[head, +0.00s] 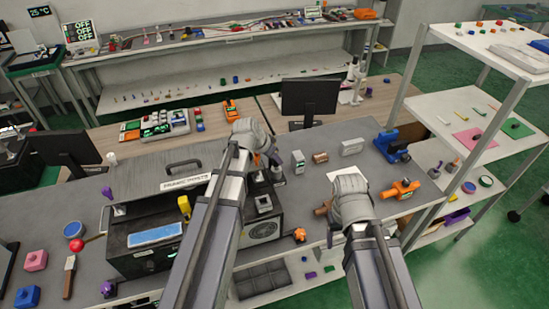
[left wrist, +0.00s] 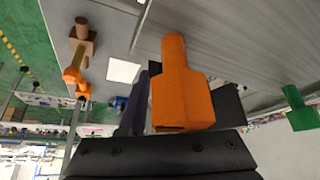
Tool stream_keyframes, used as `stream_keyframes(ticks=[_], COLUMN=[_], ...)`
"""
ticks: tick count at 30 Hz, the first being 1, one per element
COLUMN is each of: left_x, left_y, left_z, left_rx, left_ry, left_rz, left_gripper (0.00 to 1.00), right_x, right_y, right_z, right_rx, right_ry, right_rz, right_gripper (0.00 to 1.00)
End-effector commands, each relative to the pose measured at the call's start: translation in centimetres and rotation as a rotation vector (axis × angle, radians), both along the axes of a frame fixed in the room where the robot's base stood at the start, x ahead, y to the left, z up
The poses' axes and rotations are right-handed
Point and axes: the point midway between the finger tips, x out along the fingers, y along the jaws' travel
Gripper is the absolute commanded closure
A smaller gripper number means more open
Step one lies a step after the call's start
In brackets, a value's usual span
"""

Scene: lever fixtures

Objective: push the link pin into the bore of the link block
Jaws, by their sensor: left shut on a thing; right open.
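My left gripper (head: 272,160) is over the back of the dark machine in the head view. It is shut on an orange piece with a round shaft and wider body, seemingly the link pin (left wrist: 181,85), which fills the middle of the left wrist view. In the head view only a bit of orange shows by the gripper. My right gripper (head: 348,190) is open over the right part of the bench, its fingers mostly hidden by its wrist.
The dark machine (head: 150,215) with a top handle stands under my left arm. A blue fixture (head: 392,145), a brown cylinder (head: 320,157) and a grey box (head: 298,161) stand at the back. An orange knob (head: 299,235) is at the front edge. A shelf rack (head: 480,110) bounds the right.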

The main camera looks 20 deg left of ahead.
Motion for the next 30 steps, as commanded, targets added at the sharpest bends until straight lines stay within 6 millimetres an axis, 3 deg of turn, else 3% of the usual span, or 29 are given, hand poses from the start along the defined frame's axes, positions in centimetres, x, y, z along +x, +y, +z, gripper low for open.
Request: stream_keyframes(ticks=[16, 30], left_x=[0.0, 0.0], left_y=[0.0, 0.0], left_z=[2.3, 2.3], left_rx=[0.0, 0.0], left_ry=[0.0, 0.0], left_rz=[0.0, 0.0], left_gripper=[1.0, 1.0], right_x=[0.0, 0.0], right_y=[0.0, 0.0], right_z=[2.3, 2.4], right_rx=[0.0, 0.0], right_ry=[0.0, 0.0], right_rz=[0.0, 0.0], right_gripper=[0.33, 0.33])
